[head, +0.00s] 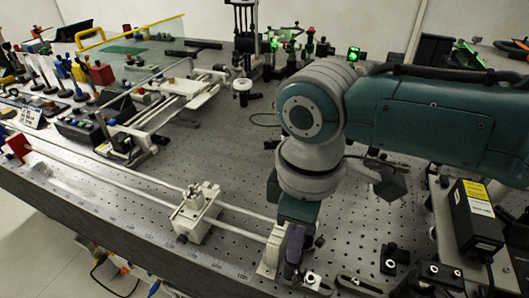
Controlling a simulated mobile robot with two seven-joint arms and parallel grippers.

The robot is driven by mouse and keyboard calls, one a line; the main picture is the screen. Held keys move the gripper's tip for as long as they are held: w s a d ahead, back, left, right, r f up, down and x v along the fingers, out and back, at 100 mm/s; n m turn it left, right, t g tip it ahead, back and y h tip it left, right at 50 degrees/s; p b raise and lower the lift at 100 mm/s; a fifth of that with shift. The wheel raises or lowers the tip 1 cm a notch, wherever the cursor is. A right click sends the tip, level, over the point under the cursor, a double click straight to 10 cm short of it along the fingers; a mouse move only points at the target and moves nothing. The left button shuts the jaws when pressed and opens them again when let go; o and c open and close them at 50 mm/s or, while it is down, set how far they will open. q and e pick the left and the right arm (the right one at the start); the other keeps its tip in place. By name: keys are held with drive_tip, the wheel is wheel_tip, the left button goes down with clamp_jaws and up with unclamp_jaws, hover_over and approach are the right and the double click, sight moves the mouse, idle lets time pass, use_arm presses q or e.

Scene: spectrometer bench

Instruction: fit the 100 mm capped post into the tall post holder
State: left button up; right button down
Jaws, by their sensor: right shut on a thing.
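My right gripper (296,250) points down at the front edge of the bench, right beside the white end support of the rails. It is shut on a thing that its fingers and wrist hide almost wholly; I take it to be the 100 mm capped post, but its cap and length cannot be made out. I cannot tell for certain which fitting is the tall post holder. Small mounts stand near the fingers at the front right, among them a black one (391,260). My left gripper is not in view.
A white carriage (197,213) sits on two long rails ending at a white support (270,252). A black box with a yellow label (472,225) stands at the right. Several posts and optics crowd the back and left. The perforated bench top (215,150) is bare mid-left.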

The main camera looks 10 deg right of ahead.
drive_tip(key=shift+f, duration=0.25)
drive_tip(key=c, duration=0.7)
unclamp_jaws()
wheel_tip(320, 180, up, 10)
drive_tip(key=shift+p, duration=0.4)
